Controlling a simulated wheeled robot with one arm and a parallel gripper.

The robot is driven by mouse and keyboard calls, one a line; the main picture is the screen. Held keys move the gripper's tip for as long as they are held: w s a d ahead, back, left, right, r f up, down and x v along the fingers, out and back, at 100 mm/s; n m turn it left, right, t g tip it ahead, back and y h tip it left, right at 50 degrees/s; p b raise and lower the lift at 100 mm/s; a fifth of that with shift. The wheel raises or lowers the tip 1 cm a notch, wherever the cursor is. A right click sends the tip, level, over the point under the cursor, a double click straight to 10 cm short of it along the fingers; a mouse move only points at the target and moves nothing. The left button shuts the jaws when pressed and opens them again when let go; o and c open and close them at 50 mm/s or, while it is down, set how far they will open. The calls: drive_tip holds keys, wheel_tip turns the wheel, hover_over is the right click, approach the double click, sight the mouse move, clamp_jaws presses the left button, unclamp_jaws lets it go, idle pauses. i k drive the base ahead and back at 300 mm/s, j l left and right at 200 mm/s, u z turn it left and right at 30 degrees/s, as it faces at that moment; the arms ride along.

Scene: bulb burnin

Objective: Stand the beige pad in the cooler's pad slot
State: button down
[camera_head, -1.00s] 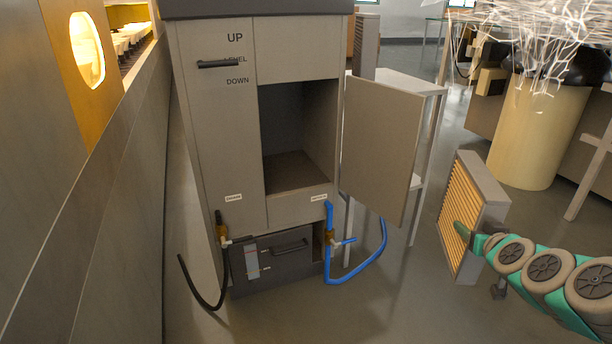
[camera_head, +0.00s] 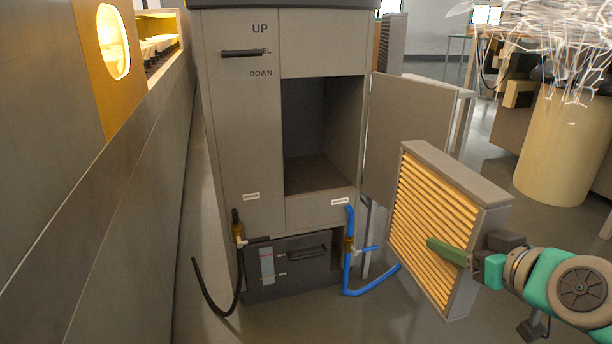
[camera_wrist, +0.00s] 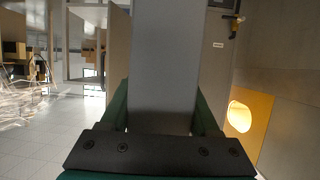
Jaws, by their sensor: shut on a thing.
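The beige pad (camera_head: 427,228) has a ribbed orange-tan face and a grey frame. It stands upright and slightly tilted, held in the air to the right of the cooler. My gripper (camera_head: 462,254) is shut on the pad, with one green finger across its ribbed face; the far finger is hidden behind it. In the wrist view the pad's grey edge (camera_wrist: 165,65) fills the middle between the green fingers. The cooler (camera_head: 243,130) is a tall grey cabinet. Its pad slot (camera_head: 318,175) is an open, empty-looking bay, with the door (camera_head: 405,125) swung open to the right, partly behind the pad.
A blue hose (camera_head: 374,288) and a black hose (camera_head: 200,290) hang at the cooler's lower front. A closed drawer (camera_head: 300,262) sits below the bay. A grey wall (camera_head: 120,220) runs along the left. The floor before the cooler is clear.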

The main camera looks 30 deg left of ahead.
sight(310, 173)
drive_tip(key=i+j, duration=0.25)
drive_tip(key=j, duration=0.15)
drive_tip(key=i+j, duration=0.25)
drive_tip(key=j, duration=0.2)
drive_tip(key=i+j, duration=0.2)
drive_tip(key=j, duration=0.2)
drive_tip(key=i+j, duration=0.25)
drive_tip(key=j, duration=0.2)
